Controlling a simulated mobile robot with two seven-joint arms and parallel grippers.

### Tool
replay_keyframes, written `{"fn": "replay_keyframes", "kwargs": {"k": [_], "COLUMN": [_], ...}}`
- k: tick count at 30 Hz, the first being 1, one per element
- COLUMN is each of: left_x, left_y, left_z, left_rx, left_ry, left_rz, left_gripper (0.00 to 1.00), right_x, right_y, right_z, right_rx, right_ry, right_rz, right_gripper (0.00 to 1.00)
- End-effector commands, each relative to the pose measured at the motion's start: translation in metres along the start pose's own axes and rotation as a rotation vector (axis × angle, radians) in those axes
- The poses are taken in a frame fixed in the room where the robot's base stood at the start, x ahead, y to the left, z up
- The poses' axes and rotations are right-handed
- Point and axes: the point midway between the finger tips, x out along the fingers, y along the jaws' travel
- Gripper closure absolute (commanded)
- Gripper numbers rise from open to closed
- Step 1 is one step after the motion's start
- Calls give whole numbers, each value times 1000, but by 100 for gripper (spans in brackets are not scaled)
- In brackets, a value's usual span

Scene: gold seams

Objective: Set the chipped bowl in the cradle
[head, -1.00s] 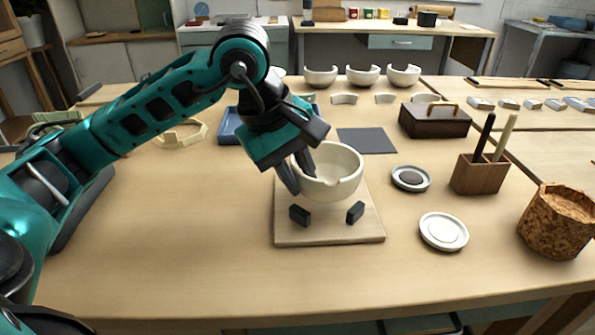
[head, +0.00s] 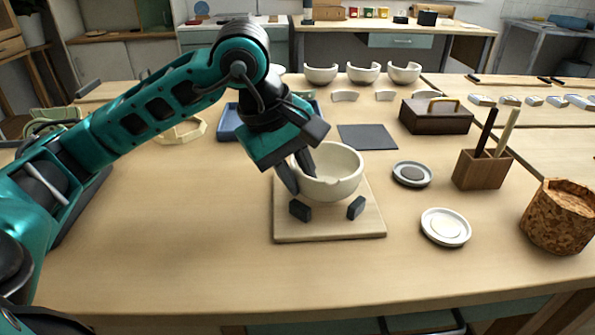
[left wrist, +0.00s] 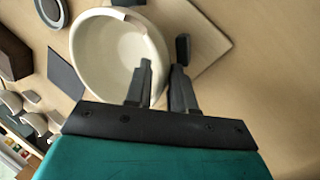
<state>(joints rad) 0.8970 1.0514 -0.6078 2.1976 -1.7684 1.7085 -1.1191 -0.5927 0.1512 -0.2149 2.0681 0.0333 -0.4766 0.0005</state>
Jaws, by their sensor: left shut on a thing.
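My left gripper (head: 298,172) is shut on the bowl's left wall, one finger inside and one outside. The left wrist view also shows the bowl (left wrist: 110,60) with its wall between the fingers (left wrist: 160,88). Whether the bowl's underside touches the cradle is hard to tell. My right gripper is not in view.
A grey dish (head: 411,174) and a white dish (head: 446,227) lie to the right. A wooden tool holder (head: 482,169), a cork pot (head: 560,217) and a dark box (head: 436,117) stand farther right. Several bowls (head: 404,73) stand behind. The table's left front is clear.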

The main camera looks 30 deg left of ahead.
Motion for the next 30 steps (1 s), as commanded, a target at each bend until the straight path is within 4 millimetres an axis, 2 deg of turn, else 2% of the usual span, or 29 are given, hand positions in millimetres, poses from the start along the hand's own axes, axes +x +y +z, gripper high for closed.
{"fn": "replay_keyframes", "kwargs": {"k": [8,26,27,30], "left_x": [7,6,6,6], "left_y": [-2,-2,-2,-2], "left_z": [0,0,0,0], "left_rx": [0,0,0,0], "left_ry": [1,0,0,0], "left_rz": [2,1,1,0], "left_gripper": [100,100,73,63], "right_x": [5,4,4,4], "right_y": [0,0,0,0], "right_z": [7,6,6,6], "right_rx": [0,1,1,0], "right_ry": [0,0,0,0], "right_rz": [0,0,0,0], "right_gripper": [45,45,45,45]}}
